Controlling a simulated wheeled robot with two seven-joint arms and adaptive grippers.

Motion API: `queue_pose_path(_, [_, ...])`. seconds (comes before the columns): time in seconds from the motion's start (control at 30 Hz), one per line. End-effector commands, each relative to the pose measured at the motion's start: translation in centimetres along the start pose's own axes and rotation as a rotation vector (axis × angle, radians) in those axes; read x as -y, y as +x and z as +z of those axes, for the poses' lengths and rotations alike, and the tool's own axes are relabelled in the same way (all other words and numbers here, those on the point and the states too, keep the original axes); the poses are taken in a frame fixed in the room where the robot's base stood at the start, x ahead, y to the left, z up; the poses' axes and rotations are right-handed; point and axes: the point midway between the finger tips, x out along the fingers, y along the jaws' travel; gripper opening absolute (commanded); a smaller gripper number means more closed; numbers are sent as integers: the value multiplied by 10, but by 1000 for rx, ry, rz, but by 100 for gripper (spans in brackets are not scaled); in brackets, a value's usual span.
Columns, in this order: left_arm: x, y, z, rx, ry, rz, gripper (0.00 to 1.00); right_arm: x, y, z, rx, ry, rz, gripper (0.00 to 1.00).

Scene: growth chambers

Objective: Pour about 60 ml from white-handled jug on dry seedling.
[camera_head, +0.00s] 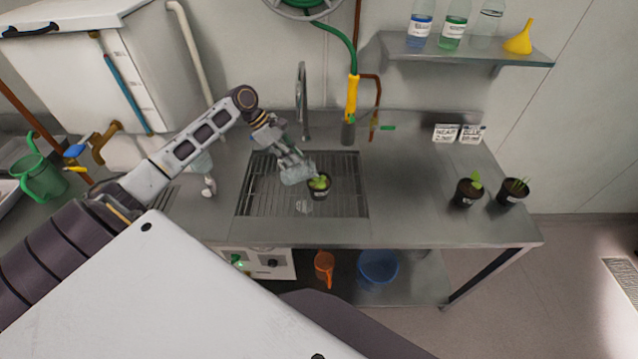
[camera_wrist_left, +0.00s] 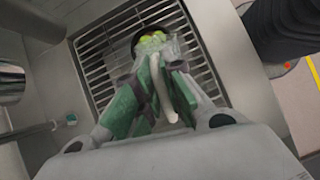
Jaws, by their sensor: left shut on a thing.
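My left gripper (camera_head: 284,157) is shut on the white handle (camera_wrist_left: 167,98) of a small clear jug (camera_head: 297,172). The jug is above the sink grate (camera_head: 262,198), right beside a seedling in a black pot (camera_head: 319,191), and looks tilted toward it. In the left wrist view the gripper (camera_wrist_left: 160,88) hides part of the jug (camera_wrist_left: 152,46), and the seedling's pale green leaves (camera_wrist_left: 153,38) show just past it. I cannot tell whether water is flowing. My right gripper is not in view.
Two more potted plants (camera_head: 467,190) (camera_head: 512,191) stand on the right of the steel counter (camera_head: 415,190). The tap (camera_head: 302,100) and a hose with a yellow nozzle (camera_head: 352,98) are behind the sink. A green watering can (camera_head: 40,178) is at the left.

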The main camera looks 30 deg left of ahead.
Motion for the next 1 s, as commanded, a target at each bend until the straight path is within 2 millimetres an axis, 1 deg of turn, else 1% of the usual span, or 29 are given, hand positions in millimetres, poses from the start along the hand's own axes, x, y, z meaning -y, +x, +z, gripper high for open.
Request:
queue_pose_path(0.47, [0,-2,-2,-20,1,1,0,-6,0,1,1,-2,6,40])
queue_pose_path(1.0, [0,-1,-1,-46,1,1,0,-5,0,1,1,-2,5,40])
